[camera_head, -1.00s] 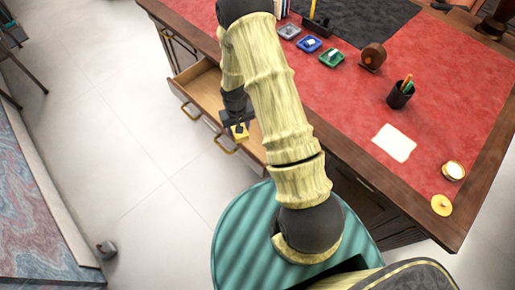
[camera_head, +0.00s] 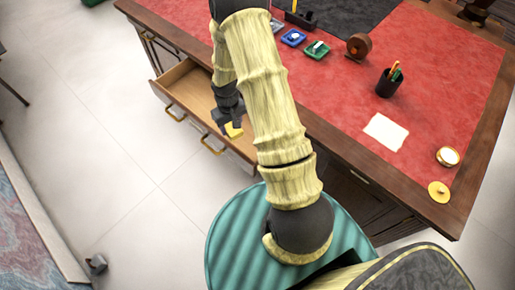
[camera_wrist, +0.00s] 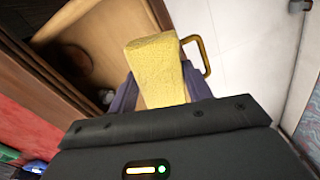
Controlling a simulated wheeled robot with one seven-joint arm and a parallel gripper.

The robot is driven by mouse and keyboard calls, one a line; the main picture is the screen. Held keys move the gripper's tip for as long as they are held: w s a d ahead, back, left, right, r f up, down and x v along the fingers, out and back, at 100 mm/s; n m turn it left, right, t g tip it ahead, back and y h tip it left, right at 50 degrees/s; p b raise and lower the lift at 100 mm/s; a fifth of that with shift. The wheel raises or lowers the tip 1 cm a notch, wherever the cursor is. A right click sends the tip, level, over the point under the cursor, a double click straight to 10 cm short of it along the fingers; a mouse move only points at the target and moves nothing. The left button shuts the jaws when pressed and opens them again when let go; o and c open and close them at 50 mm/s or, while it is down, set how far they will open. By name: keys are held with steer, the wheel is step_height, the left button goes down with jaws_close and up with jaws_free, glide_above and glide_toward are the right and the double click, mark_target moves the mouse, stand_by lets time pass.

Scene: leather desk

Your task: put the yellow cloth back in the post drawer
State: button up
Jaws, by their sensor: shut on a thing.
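The yellow cloth (camera_head: 234,131) is a small folded block, held in my gripper (camera_head: 230,122). In the wrist view the cloth (camera_wrist: 157,68) sticks out between the two fingers. The drawer (camera_head: 186,82) is pulled out from the desk's left side, with a pale wooden inside and brass handles on its front. My gripper and the cloth are at the drawer's near end, close behind its front panel. I cannot tell how high the cloth is above the drawer floor. My arm hides part of the drawer's near side.
The desk (camera_head: 440,90) has a red leather top. The floor left of the drawer is clear.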

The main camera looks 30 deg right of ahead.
steer(key=s+d+f+n+b, duration=0.2)
steer(key=d+f+b, duration=0.2)
steer(key=d+b, duration=0.5)
steer(key=shift+d+n, duration=0.25)
steer(key=shift+n, duration=0.15)
steer(key=shift+f, duration=0.1)
steer(key=shift+f+b, duration=0.3)
steer(key=shift+f, duration=2.85)
steer(key=shift+f, duration=1.85)
steer(key=shift+f, duration=0.1)
steer(key=o, duration=0.9)
